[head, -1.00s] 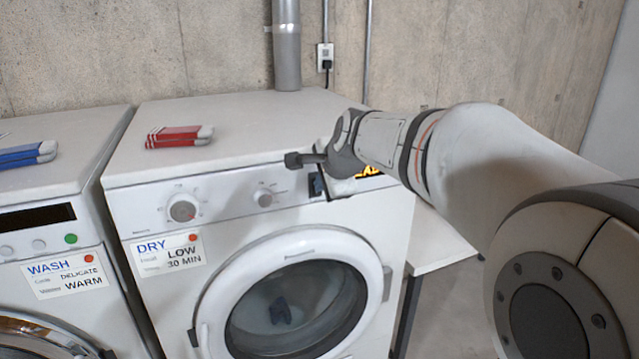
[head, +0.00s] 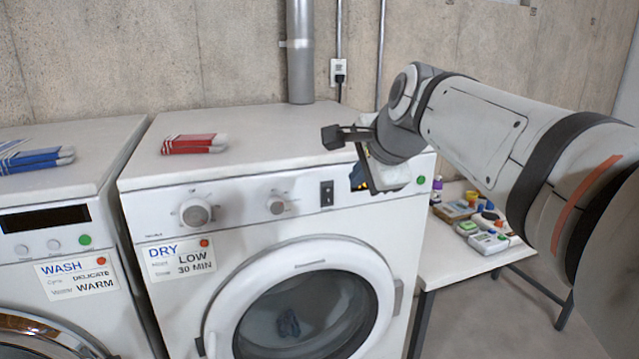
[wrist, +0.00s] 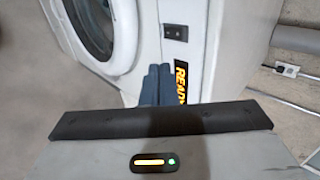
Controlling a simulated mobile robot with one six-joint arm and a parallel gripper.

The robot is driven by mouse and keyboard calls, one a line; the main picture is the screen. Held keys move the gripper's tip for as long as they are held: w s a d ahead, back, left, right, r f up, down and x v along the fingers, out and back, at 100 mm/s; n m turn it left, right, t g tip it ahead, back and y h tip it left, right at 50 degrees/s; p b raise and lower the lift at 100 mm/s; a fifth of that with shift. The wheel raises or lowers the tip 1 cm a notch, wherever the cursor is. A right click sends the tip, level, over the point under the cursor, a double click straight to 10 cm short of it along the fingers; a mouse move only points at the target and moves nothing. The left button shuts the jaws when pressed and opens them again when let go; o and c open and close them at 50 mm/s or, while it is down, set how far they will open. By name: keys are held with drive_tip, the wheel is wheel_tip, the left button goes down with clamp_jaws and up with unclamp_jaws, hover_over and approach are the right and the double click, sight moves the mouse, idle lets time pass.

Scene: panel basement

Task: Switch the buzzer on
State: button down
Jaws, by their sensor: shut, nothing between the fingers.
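The dryer (head: 240,140) is the white machine on the right. A small black rocker switch (head: 327,193) sits on its front panel, right of two knobs. It also shows in the wrist view (wrist: 175,31), uncovered; I take it as the buzzer switch, but no label is legible. I cannot tell which way the rocker is tipped. My gripper (head: 358,179) is just right of the switch in the head view, apart from it, and hides the panel's display. In the wrist view its blue fingers (wrist: 158,84) are together and empty, beside the lit display reading "READY" (wrist: 181,82).
The washer (head: 75,215) stands close on the left. Red folded cloths (head: 193,144) and blue ones (head: 38,158) lie on top of the machines. A side table (head: 440,245) with small boxes and bottles stands right of the dryer.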

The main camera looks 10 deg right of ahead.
drive_tip(key=shift+s+r, duration=0.1)
drive_tip(key=s+d+f+n+g+h, duration=0.1)
drive_tip(key=s+f+n+g, duration=0.2)
drive_tip(key=s+f+n, duration=0.4)
drive_tip(key=s+d+f+n+g+h, duration=0.1)
drive_tip(key=s+f+n+g, duration=0.2)
drive_tip(key=s+f+n, duration=0.5)
drive_tip(key=s+f, duration=0.3)
drive_tip(key=f, duration=0.7)
drive_tip(key=shift+s, duration=0.2)
